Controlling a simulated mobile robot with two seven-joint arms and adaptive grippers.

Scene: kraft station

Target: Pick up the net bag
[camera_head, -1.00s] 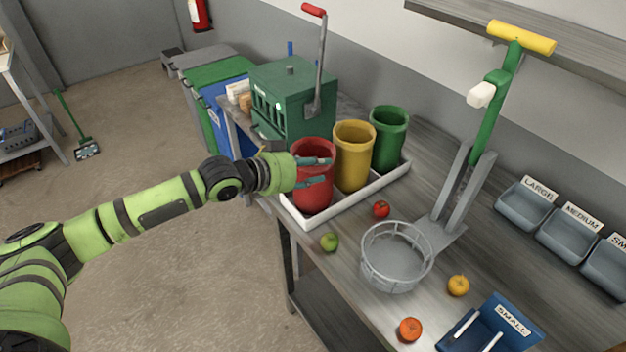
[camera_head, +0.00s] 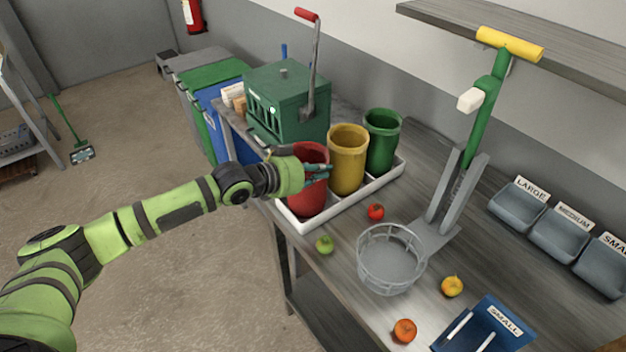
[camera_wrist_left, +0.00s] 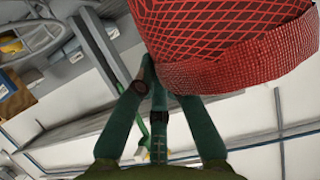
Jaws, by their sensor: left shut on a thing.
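The red net bag (camera_head: 307,198) looks like an upright red cylinder with an open top, at the left end of a white tray (camera_head: 301,226) on the bench. In the left wrist view, its red mesh (camera_wrist_left: 225,30) and a thick woven rim band (camera_wrist_left: 245,72) fill the upper right. My left gripper (camera_head: 318,172) is at the upper side of the red net bag in the head view, its fingers close together and shut on it. The fingers (camera_wrist_left: 150,80) also show in the left wrist view, against the mesh edge; the exact grip is partly hidden. My right gripper is out of view.
Yellow (camera_head: 347,165) and green (camera_head: 382,145) cylinders stand beside the red one in the tray. A green lever box (camera_head: 286,108) is behind. A wire basket (camera_head: 391,262), several fruits and a green-handled stand (camera_head: 483,125) occupy the bench.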

